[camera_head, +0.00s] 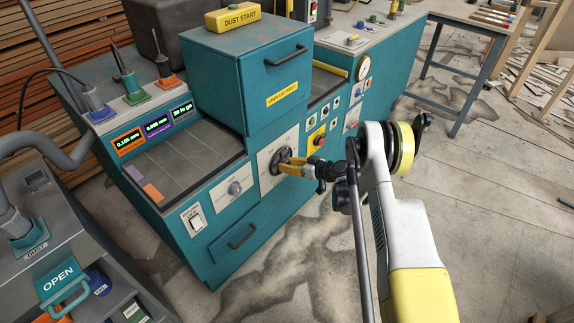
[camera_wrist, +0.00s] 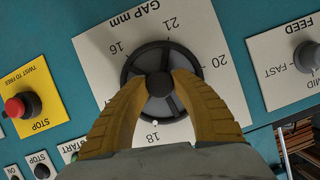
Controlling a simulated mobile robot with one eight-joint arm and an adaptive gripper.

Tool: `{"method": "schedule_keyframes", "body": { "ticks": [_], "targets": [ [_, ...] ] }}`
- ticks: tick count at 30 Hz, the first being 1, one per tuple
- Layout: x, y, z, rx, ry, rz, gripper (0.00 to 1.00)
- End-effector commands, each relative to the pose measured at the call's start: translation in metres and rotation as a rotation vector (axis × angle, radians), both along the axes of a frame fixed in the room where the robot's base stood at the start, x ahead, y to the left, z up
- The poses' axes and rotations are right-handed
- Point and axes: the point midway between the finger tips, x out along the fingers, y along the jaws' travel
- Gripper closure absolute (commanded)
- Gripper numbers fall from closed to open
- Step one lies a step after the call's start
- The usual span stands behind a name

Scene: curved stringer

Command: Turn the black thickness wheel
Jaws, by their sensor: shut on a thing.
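The black thickness wheel (camera_wrist: 155,60) is a round spoked handwheel on a white dial plate (camera_wrist: 95,70) marked "GAP mm", with numbers 16, 18, 20 and 21 around it. In the head view the wheel (camera_head: 277,160) sits on the teal machine's front, below the upper box. My gripper (camera_head: 291,167) reaches it from the right. In the wrist view the two yellow-brown fingers of my gripper (camera_wrist: 160,88) are closed around the dark hub, one on each side. The fingers hide parts of the lower rim. The plate appears upside down in the wrist view.
A red STOP button (camera_wrist: 19,107) on a yellow plate and a grey FEED knob (camera_wrist: 306,56) flank the dial. The head view shows a drawer handle (camera_head: 242,236) below, a rocker switch (camera_head: 195,220), and a display (camera_head: 128,141) reading 0.100 mm.

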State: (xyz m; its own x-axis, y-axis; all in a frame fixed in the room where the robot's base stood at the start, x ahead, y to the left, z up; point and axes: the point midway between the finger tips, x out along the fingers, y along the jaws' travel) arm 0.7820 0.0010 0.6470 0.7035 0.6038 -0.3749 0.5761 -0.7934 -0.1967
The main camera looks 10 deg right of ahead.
Motion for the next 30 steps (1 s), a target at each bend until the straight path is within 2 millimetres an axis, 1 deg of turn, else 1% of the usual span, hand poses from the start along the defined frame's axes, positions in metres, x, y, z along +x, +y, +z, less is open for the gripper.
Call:
{"method": "schedule_keyframes", "body": {
  "ticks": [2, 3, 4, 5, 14, 17, 20, 27, 30],
  "targets": [
    [0.0, 0.0, 0.0, -0.001, -0.001, 0.0, 1.0],
    [0.0, 0.0, 0.0, -0.001, -0.001, -0.001, 0.61],
    [0.0, 0.0, 0.0, -0.001, -0.001, -0.001, 0.52],
    [0.0, 0.0, 0.0, -0.001, -0.001, -0.001, 0.46],
    [0.0, 0.0, 0.001, -0.002, -0.001, 0.0, 0.46],
    [-0.005, -0.005, 0.003, -0.002, -0.001, -0.001, 0.46],
    [-0.016, -0.015, 0.009, -0.001, -0.002, -0.003, 0.46],
    [-0.055, -0.048, 0.03, -0.001, -0.001, -0.004, 0.46],
    [-0.068, -0.059, 0.037, -0.001, -0.001, -0.003, 0.46]
  ]
}}
